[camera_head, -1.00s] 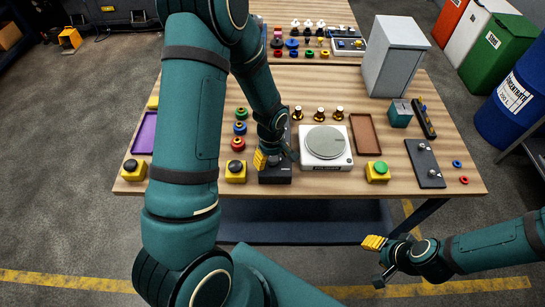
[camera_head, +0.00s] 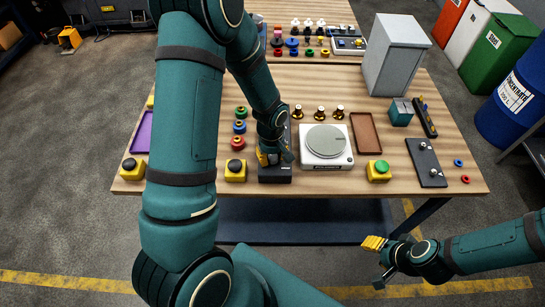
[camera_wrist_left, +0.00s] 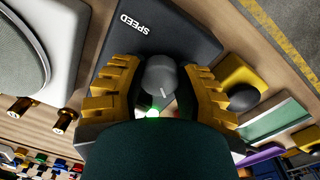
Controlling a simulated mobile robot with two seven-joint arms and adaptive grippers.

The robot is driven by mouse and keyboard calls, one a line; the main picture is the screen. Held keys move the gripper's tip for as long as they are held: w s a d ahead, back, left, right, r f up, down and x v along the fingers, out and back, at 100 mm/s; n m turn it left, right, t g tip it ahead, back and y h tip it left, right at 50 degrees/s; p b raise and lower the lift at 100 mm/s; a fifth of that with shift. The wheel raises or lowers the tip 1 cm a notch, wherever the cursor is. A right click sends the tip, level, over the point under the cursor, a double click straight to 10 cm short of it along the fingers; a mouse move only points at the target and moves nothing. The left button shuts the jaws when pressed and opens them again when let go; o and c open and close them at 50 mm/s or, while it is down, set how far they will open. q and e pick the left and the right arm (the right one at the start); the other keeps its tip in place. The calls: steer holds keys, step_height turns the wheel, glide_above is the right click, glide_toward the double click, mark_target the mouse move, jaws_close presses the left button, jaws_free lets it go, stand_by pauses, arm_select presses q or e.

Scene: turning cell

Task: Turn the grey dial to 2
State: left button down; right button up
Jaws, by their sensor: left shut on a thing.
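The grey dial (camera_wrist_left: 160,76) sits on a black box marked SPEED (camera_wrist_left: 150,35). A pale pointer line shows on the dial; its number marks are hidden or too small to read. My left gripper (camera_head: 274,157) is over the black box (camera_head: 275,174) in the head view. In the left wrist view, its yellow-padded fingers are on either side of the dial, shut on it. A green light glows beside the dial, close to my gripper. My right gripper (camera_head: 378,259) hangs in front of the table, open and empty.
A white round-plate device (camera_head: 326,147) stands right of the box, with several brass-coloured pieces (camera_head: 320,113) behind it. A yellow box with a black button (camera_head: 235,171) is close on the left. A green-button box (camera_head: 379,171) stands farther right.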

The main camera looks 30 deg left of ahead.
mark_target(271, 156)
arm_select(q)
steer(key=m+b, duration=0.1)
steer(key=m, duration=0.3)
steer(key=shift+f+b, duration=0.15)
steer(key=shift+b, duration=0.2)
steer(key=m+b, duration=0.1)
steer(key=m, duration=0.4)
steer(key=shift+m, duration=0.3)
steer(key=c, duration=0.6)
jaws_free()
steer(key=shift+o, duration=0.2)
step_height(271, 156, up, 12)
steer(key=shift+a, duration=0.2)
